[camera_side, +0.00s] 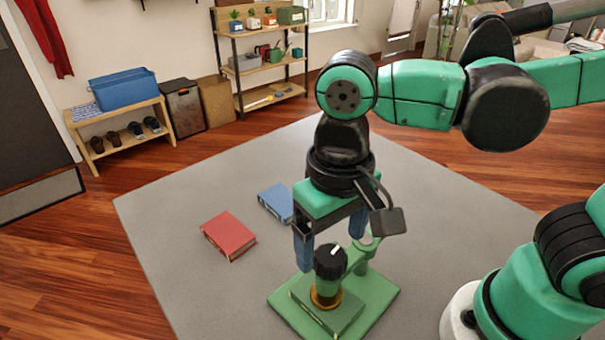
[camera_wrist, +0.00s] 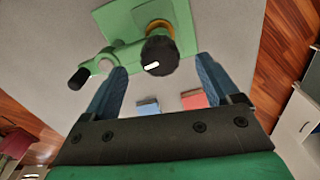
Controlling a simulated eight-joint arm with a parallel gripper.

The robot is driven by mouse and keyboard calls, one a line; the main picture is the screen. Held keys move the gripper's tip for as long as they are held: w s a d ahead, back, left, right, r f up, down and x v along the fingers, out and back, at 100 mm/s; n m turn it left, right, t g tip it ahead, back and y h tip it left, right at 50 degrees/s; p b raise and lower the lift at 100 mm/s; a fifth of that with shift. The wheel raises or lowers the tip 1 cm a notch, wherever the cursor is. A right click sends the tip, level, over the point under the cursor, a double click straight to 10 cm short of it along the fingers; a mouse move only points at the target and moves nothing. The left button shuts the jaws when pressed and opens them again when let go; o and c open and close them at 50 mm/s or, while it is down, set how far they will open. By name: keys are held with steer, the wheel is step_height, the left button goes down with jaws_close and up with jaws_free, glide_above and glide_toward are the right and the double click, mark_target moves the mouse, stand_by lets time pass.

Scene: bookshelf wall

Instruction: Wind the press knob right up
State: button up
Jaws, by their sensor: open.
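The green press (camera_side: 370,310) stands on the grey mat, with a flat green plate and a brass ring (camera_side: 326,295) under its knob. The black press knob (camera_side: 331,262) has a white mark on top and also shows in the wrist view (camera_wrist: 160,58). My gripper (camera_side: 330,254) is open above the press, pointing down, its blue fingers on either side of the knob. In the wrist view the knob lies between and slightly beyond the fingertips (camera_wrist: 160,63). I see no contact. A green side arm with a black end (camera_wrist: 79,77) reaches out beside the knob.
A red book (camera_side: 228,235) and a blue book (camera_side: 276,202) lie on the grey mat (camera_side: 180,215) left of and behind the press. The mat's left front is clear. Shelves (camera_side: 265,75) and a bench (camera_side: 120,130) stand far back.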

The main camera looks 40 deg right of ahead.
mark_target(330, 255)
steer(key=shift+f, duration=1.25)
jaws_close()
steer(key=n, duration=0.4)
steer(key=shift+n, duration=0.4)
jaws_free()
steer(key=shift+r, duration=0.1)
steer(key=shift+r, duration=2.7)
